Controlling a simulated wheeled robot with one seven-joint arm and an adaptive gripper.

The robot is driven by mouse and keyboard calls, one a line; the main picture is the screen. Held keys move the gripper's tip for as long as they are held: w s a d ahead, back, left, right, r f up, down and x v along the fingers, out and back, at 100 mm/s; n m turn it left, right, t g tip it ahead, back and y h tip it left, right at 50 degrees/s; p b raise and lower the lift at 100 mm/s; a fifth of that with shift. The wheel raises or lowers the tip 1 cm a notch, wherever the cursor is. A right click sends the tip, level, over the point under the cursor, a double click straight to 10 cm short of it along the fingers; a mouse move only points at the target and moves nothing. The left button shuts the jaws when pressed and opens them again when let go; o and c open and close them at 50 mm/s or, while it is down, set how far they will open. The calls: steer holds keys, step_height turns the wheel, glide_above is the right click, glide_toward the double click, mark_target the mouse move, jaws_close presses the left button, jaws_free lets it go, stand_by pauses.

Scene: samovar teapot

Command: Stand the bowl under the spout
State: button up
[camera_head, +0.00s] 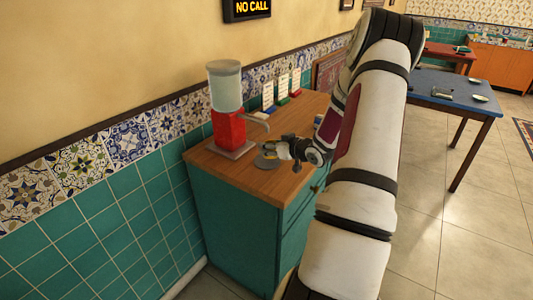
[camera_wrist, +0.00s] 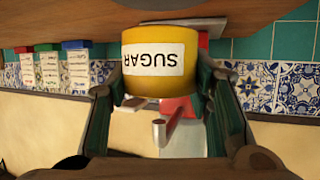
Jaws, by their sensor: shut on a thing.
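A dispenser with a clear cylinder (camera_head: 225,88) on a red body (camera_head: 229,130) stands on the wooden counter. Its grey spout (camera_head: 256,121) points right, and a grey round disc (camera_head: 265,162) lies on the counter below it. My gripper (camera_head: 283,150) is low over the counter beside the disc. In the wrist view, which is upside down, its fingers are shut around a yellow bowl (camera_wrist: 160,82) with a white SUGAR label. The spout (camera_wrist: 170,125) shows beyond the bowl. In the head view my gripper mostly hides the bowl; I cannot tell if it touches the counter.
Several labelled cards on coloured stands (camera_head: 281,92) stand along the wall behind the dispenser. The teal cabinet's counter top (camera_head: 218,165) has bare wood at its front left. A blue table (camera_head: 455,82) stands apart at the right.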

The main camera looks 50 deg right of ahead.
steer(key=shift+w+d, duration=0.2)
steer(key=shift+w, duration=0.7)
steer(key=shift+w+d+f+b, duration=0.1)
steer(key=shift+f+b, duration=0.05)
steer(key=shift+f, duration=0.75)
steer(key=shift+w+f+b, duration=0.1)
steer(key=shift+f+b, duration=0.05)
steer(key=shift+f, duration=0.75)
steer(key=shift+f, duration=0.15)
steer(key=o, duration=1.4)
steer(key=shift+o, duration=0.2)
